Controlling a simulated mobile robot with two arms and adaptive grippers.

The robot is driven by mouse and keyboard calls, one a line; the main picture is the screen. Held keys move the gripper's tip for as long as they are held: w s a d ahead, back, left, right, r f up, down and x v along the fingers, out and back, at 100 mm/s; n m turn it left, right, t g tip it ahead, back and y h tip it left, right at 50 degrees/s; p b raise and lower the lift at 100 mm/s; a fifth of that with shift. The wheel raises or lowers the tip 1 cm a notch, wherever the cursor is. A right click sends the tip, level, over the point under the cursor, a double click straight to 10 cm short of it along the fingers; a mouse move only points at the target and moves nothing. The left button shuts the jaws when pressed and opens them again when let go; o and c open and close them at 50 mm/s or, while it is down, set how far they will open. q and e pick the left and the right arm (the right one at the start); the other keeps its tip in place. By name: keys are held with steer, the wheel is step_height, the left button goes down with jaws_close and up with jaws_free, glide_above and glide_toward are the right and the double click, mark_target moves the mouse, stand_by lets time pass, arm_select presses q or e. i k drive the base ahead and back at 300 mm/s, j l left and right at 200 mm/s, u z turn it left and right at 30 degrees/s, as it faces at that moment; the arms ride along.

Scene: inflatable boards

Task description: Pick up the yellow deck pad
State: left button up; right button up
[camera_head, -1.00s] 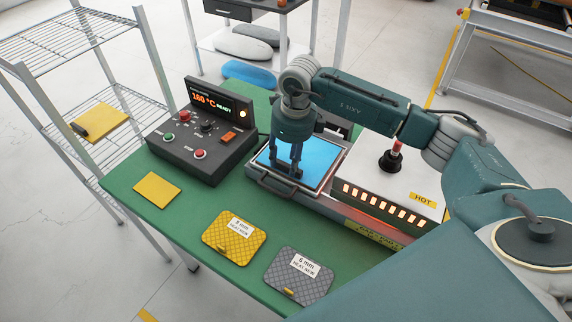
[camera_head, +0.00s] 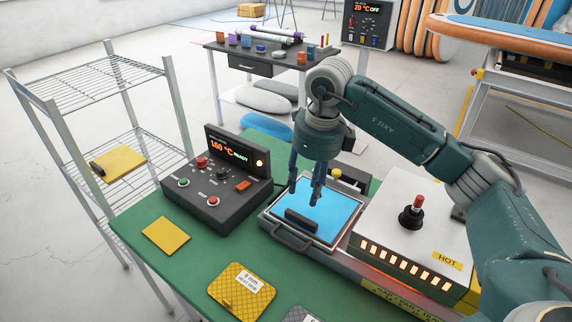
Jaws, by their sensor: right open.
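The yellow deck pad (camera_head: 241,288) lies flat near the front edge of the green table (camera_head: 205,268). It has a diamond texture, a white label and rounded corners, and the picture's bottom edge comes close to it. My right gripper (camera_head: 304,193) is open and empty, pointing down above a blue sheet (camera_head: 325,212) in a metal tray, behind and to the right of the pad. A dark bar (camera_head: 302,220) lies on the blue sheet just below the fingertips. My left gripper is not in view.
A grey deck pad (camera_head: 300,315) is cut off at the bottom. A plain yellow sheet (camera_head: 166,236) lies left. A control box (camera_head: 217,185) reads 160 °C. A heater box (camera_head: 412,240) marked HOT stands right of the tray. A wire shelf (camera_head: 105,85) stands left.

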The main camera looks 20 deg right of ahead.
mark_target(240, 291)
steer(key=k+j, duration=0.5)
steer(key=k, duration=0.15)
steer(key=k+j, duration=0.5)
steer(key=k, duration=0.2)
